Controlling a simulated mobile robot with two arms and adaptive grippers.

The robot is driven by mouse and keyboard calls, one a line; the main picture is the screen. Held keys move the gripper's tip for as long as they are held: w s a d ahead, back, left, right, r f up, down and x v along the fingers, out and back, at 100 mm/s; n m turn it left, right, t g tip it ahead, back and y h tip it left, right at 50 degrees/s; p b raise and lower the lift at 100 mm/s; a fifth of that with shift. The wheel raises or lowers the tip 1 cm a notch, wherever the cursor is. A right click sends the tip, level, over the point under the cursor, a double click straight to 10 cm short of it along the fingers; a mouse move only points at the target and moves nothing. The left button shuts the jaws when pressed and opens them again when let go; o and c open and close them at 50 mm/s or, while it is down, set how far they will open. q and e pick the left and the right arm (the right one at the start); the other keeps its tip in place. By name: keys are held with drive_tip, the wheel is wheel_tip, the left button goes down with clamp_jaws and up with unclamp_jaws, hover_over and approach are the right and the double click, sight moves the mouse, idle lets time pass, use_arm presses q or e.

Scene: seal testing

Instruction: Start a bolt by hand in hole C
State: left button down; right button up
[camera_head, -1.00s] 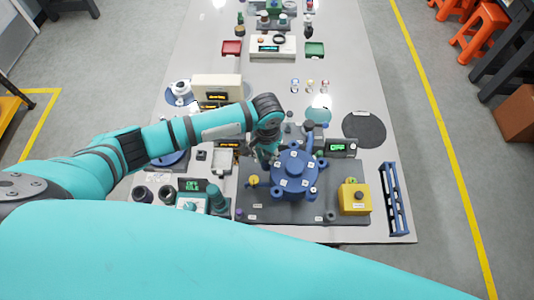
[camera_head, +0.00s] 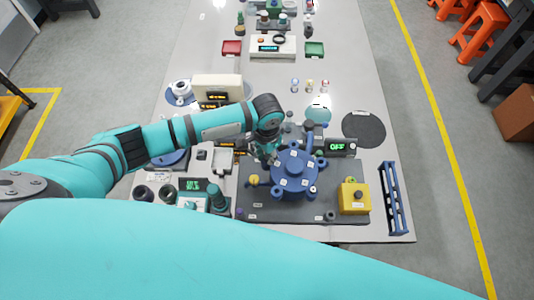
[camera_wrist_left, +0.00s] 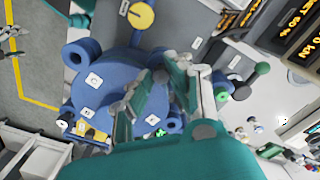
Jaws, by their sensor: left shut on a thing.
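My left gripper (camera_head: 268,157) is at the housing's upper left rim, pointing down. In the left wrist view its teal and grey fingers (camera_wrist_left: 158,84) are close together over the housing's edge. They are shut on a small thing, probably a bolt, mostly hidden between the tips.
A yellow box with a dark knob (camera_head: 354,198) and a blue rack (camera_head: 395,200) stand on the right. A small display reading OFF (camera_head: 338,147) stands behind the housing. A dark round mat (camera_head: 364,130) is bare. Bottles and instruments crowd the left.

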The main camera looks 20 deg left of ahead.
use_arm(q)
drive_tip(key=shift+s+f+m, duration=0.15)
drive_tip(key=shift+m, duration=0.15)
drive_tip(key=m, duration=0.4)
drive_tip(key=shift+s, duration=0.1)
drive_tip(key=shift+m, duration=0.6)
drive_tip(key=c, duration=1.7)
unclamp_jaws()
drive_tip(key=shift+m, duration=0.5)
drive_tip(key=o, duration=0.6)
drive_tip(key=shift+c, duration=0.2)
